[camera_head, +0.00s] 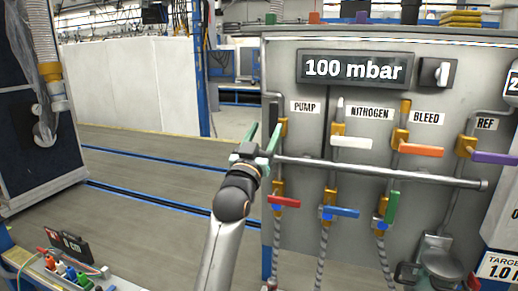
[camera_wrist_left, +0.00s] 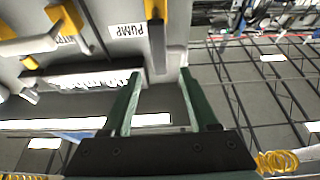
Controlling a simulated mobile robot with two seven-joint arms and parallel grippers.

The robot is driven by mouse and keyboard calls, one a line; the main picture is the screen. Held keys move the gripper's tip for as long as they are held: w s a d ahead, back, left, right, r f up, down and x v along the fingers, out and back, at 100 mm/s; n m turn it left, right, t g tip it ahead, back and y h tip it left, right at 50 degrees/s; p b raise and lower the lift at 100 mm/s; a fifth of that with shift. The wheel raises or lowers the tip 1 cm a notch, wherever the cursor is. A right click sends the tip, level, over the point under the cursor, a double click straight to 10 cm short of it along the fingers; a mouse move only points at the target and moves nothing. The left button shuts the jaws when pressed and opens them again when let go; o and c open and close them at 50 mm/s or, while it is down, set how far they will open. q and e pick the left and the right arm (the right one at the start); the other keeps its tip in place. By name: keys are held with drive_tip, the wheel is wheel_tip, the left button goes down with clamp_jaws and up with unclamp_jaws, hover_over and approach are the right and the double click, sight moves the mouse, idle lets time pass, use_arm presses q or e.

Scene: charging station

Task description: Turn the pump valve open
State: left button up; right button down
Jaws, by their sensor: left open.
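The pump valve has a brass body (camera_head: 283,128) just below the PUMP label at the upper left of the grey panel. In the left wrist view the brass body (camera_wrist_left: 155,9) shows at the top, with a dark handle (camera_wrist_left: 157,50) reaching toward my fingertips. My left gripper (camera_head: 266,127) is open with green fingers pointing up, in front of the valve's left side. In the wrist view the open left gripper (camera_wrist_left: 160,74) has the handle's end between its fingertips in the picture; contact cannot be told. In the head view the fingers partly hide the handle. My right gripper is not in view.
A horizontal metal bar (camera_head: 390,171) crosses the panel below the upper valves. White (camera_head: 351,142), orange (camera_head: 421,150) and purple (camera_head: 494,158) handles are to the right. A red handle (camera_head: 285,201) is below. The display (camera_head: 355,68) reads 100 mbar. Open floor lies left.

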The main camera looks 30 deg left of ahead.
use_arm(q)
drive_tip(key=v, duration=0.5)
drive_tip(key=shift+b, duration=0.3)
drive_tip(key=shift+w+f, duration=0.1)
drive_tip(key=s+d+f+m+g+h+p, duration=0.1)
drive_tip(key=s+d+f+m+g+h, duration=0.3)
drive_tip(key=f, duration=1)
drive_tip(key=d+f+g+h+p, duration=0.2)
drive_tip(key=d+f, duration=0.3)
drive_tip(key=f, duration=0.9)
drive_tip(key=s+d+f+g+h, duration=0.1)
drive_tip(key=s+d+f+g, duration=0.2)
drive_tip(key=s+f, duration=0.7)
drive_tip(key=s+d+f+m+g+h+p, duration=0.1)
drive_tip(key=s+d+f+g, duration=0.2)
drive_tip(key=s+d+f, duration=0.3)
drive_tip(key=s+f, duration=0.5)
drive_tip(key=s, duration=0.2)
drive_tip(key=shift+f, duration=0.15)
